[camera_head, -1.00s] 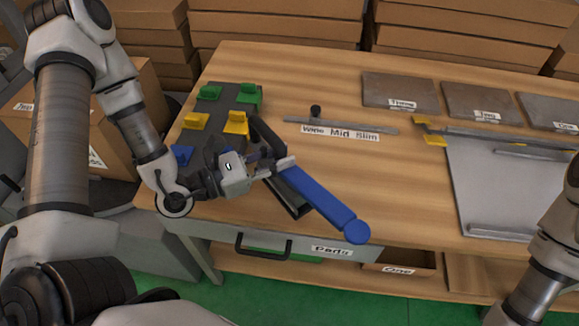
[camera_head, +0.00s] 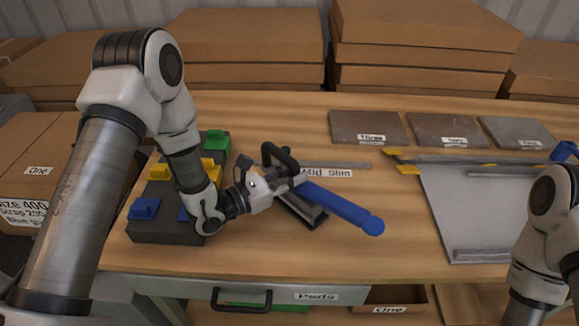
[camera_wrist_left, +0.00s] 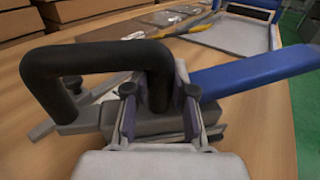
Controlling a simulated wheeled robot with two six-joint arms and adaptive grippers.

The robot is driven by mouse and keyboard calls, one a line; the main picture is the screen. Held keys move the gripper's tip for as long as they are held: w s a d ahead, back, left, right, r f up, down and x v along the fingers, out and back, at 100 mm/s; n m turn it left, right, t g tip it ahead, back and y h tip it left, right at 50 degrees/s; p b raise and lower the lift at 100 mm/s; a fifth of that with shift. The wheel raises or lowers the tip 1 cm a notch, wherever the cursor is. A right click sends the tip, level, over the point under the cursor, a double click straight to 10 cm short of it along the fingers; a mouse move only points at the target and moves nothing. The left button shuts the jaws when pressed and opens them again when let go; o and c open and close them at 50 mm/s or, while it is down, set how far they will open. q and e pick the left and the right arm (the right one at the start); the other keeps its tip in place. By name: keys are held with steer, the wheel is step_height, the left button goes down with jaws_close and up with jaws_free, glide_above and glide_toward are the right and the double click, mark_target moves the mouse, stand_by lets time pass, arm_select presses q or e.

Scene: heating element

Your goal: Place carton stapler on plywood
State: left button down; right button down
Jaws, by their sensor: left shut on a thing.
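The carton stapler, with a long blue lever (camera_head: 340,205), a black loop handle (camera_head: 281,158) and a dark metal base, is at the left-middle of the wooden tabletop (camera_head: 400,240). My left gripper (camera_head: 284,182) is shut on it near the black handle. In the left wrist view the fingers (camera_wrist_left: 160,108) close around the stapler's body, with the loop handle (camera_wrist_left: 95,60) at left and the blue lever (camera_wrist_left: 255,75) at right. I cannot tell whether its base touches the table. No separate sheet clearly reads as plywood. My right gripper is out of view.
A dark block (camera_head: 165,226) with green, yellow and blue pieces stands left of the stapler. A rail with a "Mid Slim" label (camera_head: 327,172) lies behind it. Labelled plates (camera_head: 368,127) line the back, and a grey panel (camera_head: 470,215) lies at right. The tabletop between is clear.

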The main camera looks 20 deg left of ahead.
arm_select(q)
steer(key=shift+f, duration=0.15)
steer(key=c, duration=1)
jaws_free()
steer(key=shift+s+a, duration=0.1)
steer(key=v, duration=1.1)
steer(key=shift+s+a, duration=0.2)
steer(key=shift+s, duration=0.15)
